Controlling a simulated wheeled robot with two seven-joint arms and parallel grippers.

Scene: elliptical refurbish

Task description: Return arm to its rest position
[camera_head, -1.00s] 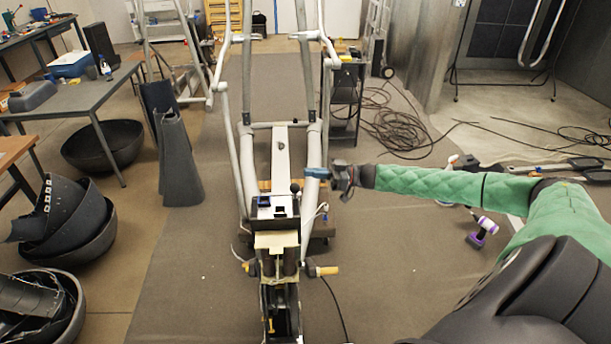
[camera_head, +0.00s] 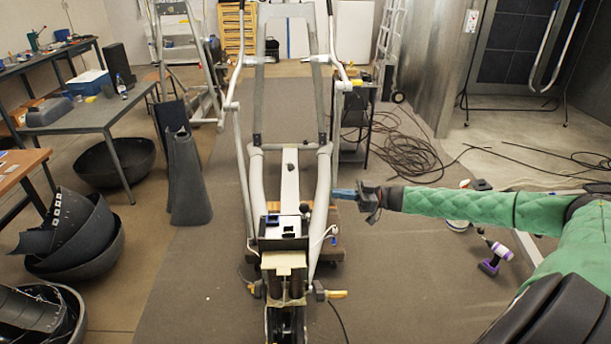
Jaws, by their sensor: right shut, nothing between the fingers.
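My right arm (camera_head: 470,204), in a green quilted sleeve, comes in from the right edge and reaches left across the middle of the view. Its gripper (camera_head: 345,194) points left and is shut and empty, with blue fingers. In the picture it lies just right of the right tube of the elliptical machine (camera_head: 289,200), apart from the small box on it. The elliptical's grey frame stands upright in the centre, with a small white and black box (camera_head: 283,227) on its near part. My left gripper is out of view.
A purple and white drill (camera_head: 494,258) lies on the floor below my arm. Coiled black cables (camera_head: 410,158) lie behind it. A grey workbench (camera_head: 85,115) and dark bowl-shaped shells (camera_head: 75,235) stand at the left. The carpet left and right of the machine is mostly clear.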

